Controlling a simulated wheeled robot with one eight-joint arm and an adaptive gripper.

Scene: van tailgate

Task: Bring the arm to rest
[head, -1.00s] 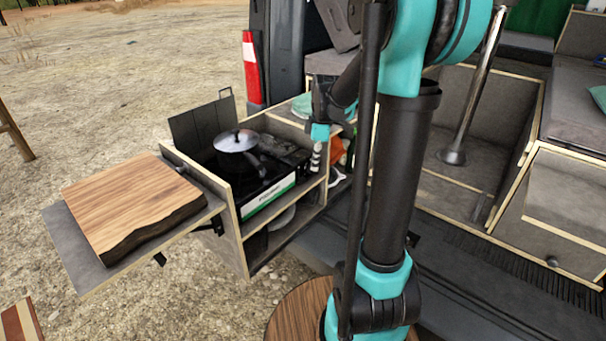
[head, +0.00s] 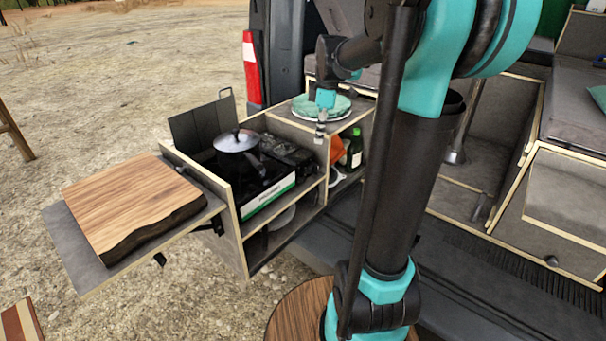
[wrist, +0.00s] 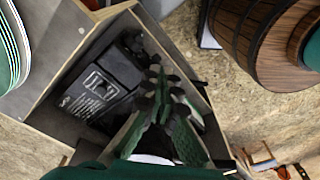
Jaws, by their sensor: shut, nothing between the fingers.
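My gripper (head: 321,138) hangs at the end of the arm, pointing down, in front of the raised shelf with the plates in the head view. In the wrist view its dark fingers with green pads (wrist: 160,100) come together, with nothing between them. The arm is bent over from the upper right, and its upper links cover part of the van's interior.
A stove (head: 262,185) with a lidded pot (head: 236,141) stands left of my gripper. Green plates (head: 322,107) lie on the raised shelf (head: 357,113); a green bottle (head: 355,150) stands below. A wooden board (head: 130,205) lies on the left side shelf.

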